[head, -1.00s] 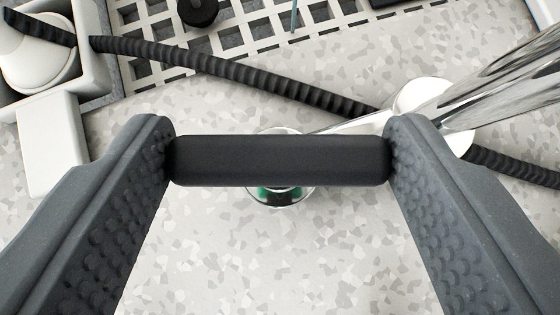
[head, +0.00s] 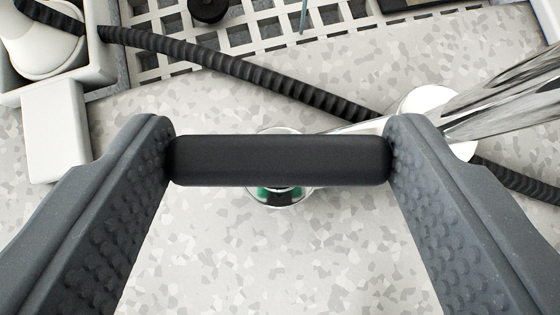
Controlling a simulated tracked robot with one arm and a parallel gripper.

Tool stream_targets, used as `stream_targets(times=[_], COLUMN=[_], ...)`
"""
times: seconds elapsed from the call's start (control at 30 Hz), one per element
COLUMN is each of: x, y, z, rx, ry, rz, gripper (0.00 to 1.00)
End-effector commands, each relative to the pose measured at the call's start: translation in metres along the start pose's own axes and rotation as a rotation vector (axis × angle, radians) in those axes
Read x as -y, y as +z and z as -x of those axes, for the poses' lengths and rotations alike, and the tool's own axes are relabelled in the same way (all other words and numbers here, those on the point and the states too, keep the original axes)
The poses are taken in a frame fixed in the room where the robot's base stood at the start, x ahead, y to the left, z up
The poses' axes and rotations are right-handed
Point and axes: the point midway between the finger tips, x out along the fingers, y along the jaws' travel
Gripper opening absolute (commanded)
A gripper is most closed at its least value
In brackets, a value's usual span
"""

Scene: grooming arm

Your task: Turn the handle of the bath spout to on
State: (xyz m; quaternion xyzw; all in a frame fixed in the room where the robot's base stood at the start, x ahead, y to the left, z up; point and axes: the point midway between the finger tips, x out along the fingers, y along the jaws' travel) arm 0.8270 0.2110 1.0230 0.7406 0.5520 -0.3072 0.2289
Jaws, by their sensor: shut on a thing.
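The black bar-shaped handle (head: 280,161) lies across the middle of the head view. My gripper (head: 282,160) is shut on it, with one grey finger pressed to each end. Behind and below the handle is a round chrome base (head: 279,198) with a green part showing; the handle hides much of it. The chrome bath spout (head: 500,98) runs from the upper right to a white round end, partly behind the right finger. A thin chrome piece reaches from there toward the handle.
A black ribbed hose (head: 250,75) crosses behind the spout and over a white grid rack (head: 240,30). A white holder (head: 62,125) with a rounded white object (head: 40,45) stands at the upper left. The speckled surface (head: 280,270) below the handle is clear.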

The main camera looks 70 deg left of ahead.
Motion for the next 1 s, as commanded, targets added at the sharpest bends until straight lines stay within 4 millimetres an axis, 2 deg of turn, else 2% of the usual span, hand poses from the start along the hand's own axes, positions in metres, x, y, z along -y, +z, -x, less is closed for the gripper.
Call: stream_targets(times=[0.77,0.8,0.87,1.0], x=[-0.0023,-0.0023,-0.0022,-0.0012], y=[0.0019,0.0019,0.0018,0.0010], z=[0.0017,0.0017,0.0016,0.0008], rx=[0.001,0.001,0.001,0.000], ry=[0.000,0.000,0.000,-0.002], rz=[0.003,0.003,0.003,0.004], gripper=[0.39,0.67,0.84,0.84])
